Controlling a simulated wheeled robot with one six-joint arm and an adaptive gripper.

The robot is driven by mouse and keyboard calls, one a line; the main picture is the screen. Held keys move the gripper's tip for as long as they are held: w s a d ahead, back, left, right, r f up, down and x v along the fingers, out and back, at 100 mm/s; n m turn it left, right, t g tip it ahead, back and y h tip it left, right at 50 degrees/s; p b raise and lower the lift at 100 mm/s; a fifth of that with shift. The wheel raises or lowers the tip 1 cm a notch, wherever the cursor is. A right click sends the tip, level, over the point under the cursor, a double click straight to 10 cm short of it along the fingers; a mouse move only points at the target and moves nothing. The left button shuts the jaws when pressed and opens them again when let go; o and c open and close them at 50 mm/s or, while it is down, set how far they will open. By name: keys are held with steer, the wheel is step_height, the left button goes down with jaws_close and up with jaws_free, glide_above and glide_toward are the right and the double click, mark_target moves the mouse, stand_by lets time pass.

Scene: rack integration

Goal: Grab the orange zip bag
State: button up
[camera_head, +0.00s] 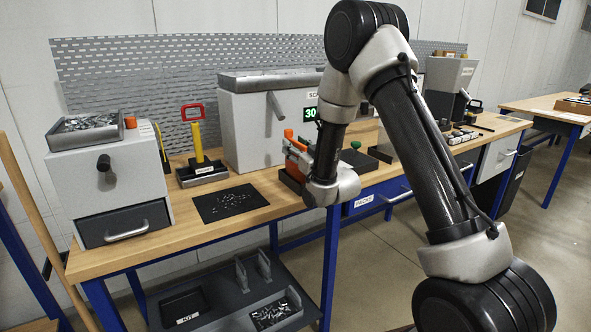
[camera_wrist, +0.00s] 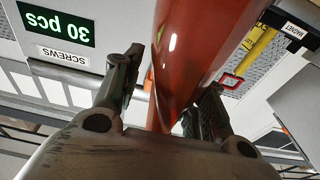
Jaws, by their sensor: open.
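The orange zip bag (camera_wrist: 195,50) fills the middle of the wrist view, glossy and close to the camera. In the head view the orange bag (camera_head: 297,147) shows as a small patch behind the end of my arm, largely hidden. My gripper (camera_wrist: 174,75) is open, with one dark finger on each side of the bag. Whether either finger touches the bag cannot be told. In the head view my gripper (camera_head: 303,160) is at the bag, above the bench and in front of the screws scale.
The grey scale unit (camera_head: 250,125) with a green "30" display stands behind. A black mat (camera_head: 226,202) lies to the left, with a yellow-handled, red-topped tool (camera_head: 197,135) behind it. A drawer cabinet (camera_head: 110,185) stands at the bench's left end.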

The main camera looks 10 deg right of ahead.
steer(key=shift+c, duration=0.2)
jaws_close()
